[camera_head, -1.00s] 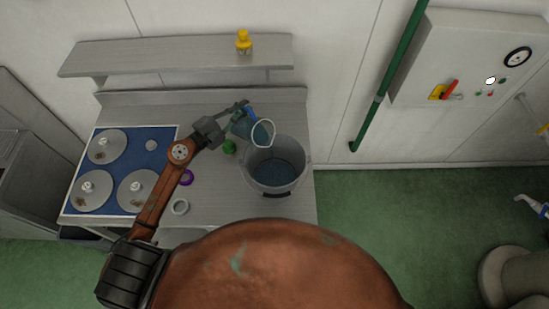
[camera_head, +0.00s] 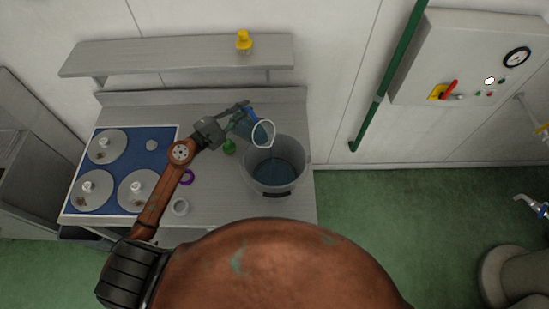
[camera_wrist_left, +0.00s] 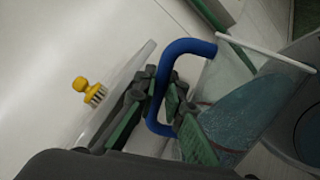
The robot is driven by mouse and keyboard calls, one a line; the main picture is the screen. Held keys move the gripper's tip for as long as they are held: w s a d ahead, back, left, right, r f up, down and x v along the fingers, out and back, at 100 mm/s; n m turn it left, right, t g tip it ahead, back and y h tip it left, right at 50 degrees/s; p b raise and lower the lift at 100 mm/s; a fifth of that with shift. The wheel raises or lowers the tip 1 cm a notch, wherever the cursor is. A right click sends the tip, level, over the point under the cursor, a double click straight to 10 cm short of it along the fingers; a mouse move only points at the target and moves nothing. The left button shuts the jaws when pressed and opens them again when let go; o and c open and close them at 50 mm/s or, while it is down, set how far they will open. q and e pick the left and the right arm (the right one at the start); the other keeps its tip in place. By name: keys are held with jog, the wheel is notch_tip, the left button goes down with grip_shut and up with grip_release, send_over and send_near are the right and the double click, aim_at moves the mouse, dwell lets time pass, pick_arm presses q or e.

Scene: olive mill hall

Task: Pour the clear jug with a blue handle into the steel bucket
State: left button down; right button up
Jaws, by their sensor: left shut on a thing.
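The clear jug with a blue handle (camera_head: 262,134) is tilted, its mouth over the left rim of the steel bucket (camera_head: 302,160). My left gripper (camera_head: 240,112) is shut on the jug's blue handle. In the left wrist view, the gripper (camera_wrist_left: 165,100) holds the blue handle, and the clear jug (camera_wrist_left: 240,95) contains bluish liquid. The bucket stands upright on the counter with dark bluish liquid inside. A thin stream seems to fall from the jug's lip into the bucket. My right gripper is not in view.
A blue panel with round steel plates (camera_head: 107,146) lies left. A yellow-handled brush (camera_head: 244,41) stands on the shelf (camera_head: 180,52) behind.

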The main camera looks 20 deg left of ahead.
aim_at(251, 114)
pick_arm(q)
jog(key=shift+w+d, duration=0.1)
jog(key=shift+w, duration=0.05)
jog(key=shift+s+d+r, duration=0.1)
jog(key=shift+s, duration=0.1)
dwell(0.6)
jog(key=shift+w+m, duration=0.1)
jog(key=shift+m, duration=0.2)
jog(key=shift+s+d, duration=0.15)
jog(key=shift+s, duration=0.05)
dwell(0.4)
jog(key=shift+w, duration=0.1)
jog(key=shift+s+d+m+p, duration=0.25)
jog(key=shift+d+m+p, duration=0.1)
jog(key=shift+m, duration=0.25)
dwell(1.5)
jog(key=shift+s+d+m, duration=0.4)
jog(key=shift+s+d, duration=0.05)
jog(key=shift+d, duration=0.25)
dwell(1.2)
jog(key=shift+d+b, duration=0.25)
jog(key=shift+b, duration=0.05)
dwell(0.3)
